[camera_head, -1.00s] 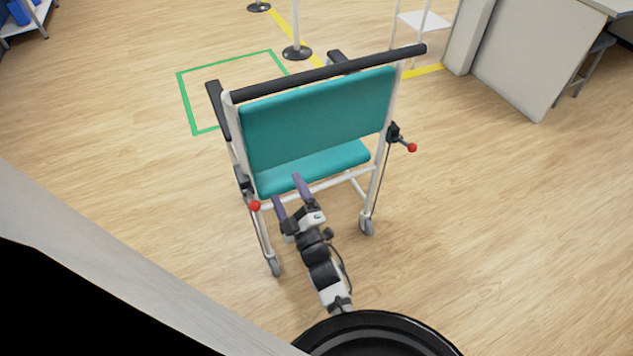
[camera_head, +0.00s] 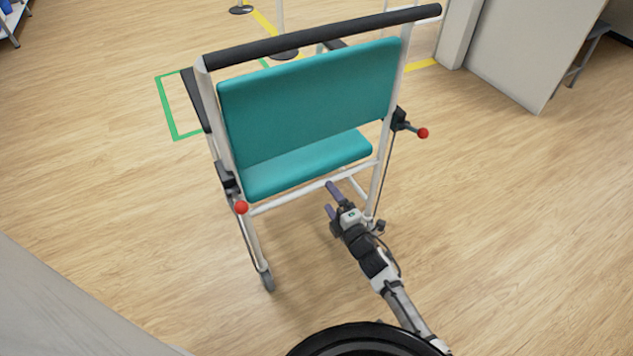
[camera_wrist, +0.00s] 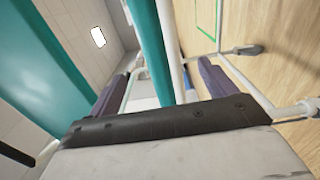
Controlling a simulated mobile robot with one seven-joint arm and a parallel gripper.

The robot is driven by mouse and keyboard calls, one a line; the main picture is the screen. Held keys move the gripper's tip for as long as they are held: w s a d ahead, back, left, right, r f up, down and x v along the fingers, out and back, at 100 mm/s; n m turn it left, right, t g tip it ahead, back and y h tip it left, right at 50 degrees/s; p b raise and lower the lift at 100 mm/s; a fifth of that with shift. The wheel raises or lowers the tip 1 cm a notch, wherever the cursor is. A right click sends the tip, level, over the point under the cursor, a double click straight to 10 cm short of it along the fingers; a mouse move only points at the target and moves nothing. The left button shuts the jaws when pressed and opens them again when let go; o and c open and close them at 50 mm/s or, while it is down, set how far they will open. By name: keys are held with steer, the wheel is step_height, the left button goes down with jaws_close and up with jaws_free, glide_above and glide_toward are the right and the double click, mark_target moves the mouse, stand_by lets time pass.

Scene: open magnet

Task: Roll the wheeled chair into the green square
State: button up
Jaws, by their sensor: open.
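The wheeled chair (camera_head: 310,105) has a teal back and seat, a white frame, a black push bar and red-knobbed brake levers. It stands upright with its back to me. The green square (camera_head: 165,105) is an outline on the floor beyond the chair, partly hidden by it. My gripper (camera_head: 333,198) is open and empty, low behind the chair, by the white rear crossbar below the seat. In the wrist view, the gripper's purple fingers (camera_wrist: 162,85) are spread, with the seat edge (camera_wrist: 152,45) and white frame beyond them. I cannot tell whether they touch the frame.
A post with a black base (camera_head: 285,53) stands behind the chair, near yellow floor tape (camera_head: 420,64). A grey cabinet (camera_head: 520,50) stands at the upper right. The floor to the left and right of the chair is clear.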

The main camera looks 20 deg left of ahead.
mark_target(316, 179)
steer(key=b+x, duration=0.1)
steer(key=x, duration=0.9)
steer(key=shift+b, duration=0.4)
steer(key=shift+f, duration=0.1)
jaws_close()
